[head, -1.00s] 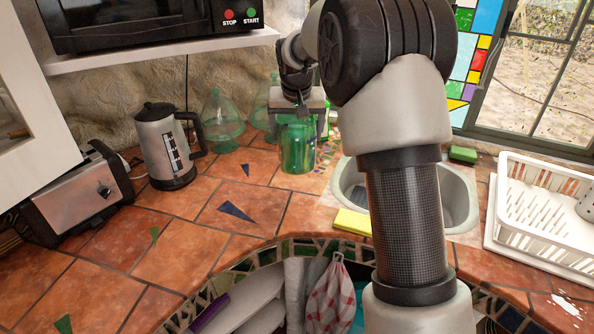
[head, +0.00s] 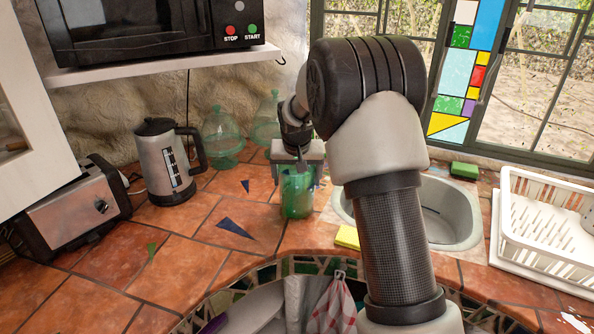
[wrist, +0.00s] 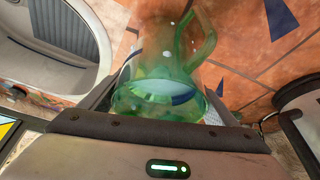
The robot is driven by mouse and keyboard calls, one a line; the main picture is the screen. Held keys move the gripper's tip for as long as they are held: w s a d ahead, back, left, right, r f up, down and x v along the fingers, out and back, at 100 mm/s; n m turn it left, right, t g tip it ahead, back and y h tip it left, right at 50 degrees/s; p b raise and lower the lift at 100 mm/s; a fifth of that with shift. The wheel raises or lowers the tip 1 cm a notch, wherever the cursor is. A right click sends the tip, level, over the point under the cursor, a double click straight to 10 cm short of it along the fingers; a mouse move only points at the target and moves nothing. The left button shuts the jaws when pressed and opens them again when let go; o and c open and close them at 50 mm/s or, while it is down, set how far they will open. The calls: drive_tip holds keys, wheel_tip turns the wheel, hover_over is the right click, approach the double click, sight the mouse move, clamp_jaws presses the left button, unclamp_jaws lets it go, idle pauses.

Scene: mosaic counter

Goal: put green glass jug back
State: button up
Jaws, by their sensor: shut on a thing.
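The green glass jug (head: 297,197) is upright over the tiled counter, left of the sink. My gripper (head: 298,166) comes at it from behind and above and is shut on it. I cannot tell whether the jug's base touches the tiles. In the wrist view the jug (wrist: 160,62) sits between the fingers of my gripper (wrist: 165,105), its handle towards the upper right. Part of the jug's upper end is hidden by the gripper in the head view.
Two green glass jars (head: 222,138) stand at the back wall. A kettle (head: 165,165) and toaster (head: 75,205) are at left. The sink (head: 455,210), a yellow sponge (head: 347,237) and a white dish rack (head: 545,225) are at right. Tiles between kettle and jug are clear.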

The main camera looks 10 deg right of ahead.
drive_tip(key=shift+w, duration=0.1)
drive_tip(key=o, duration=2)
drive_tip(key=shift+f, duration=0.1)
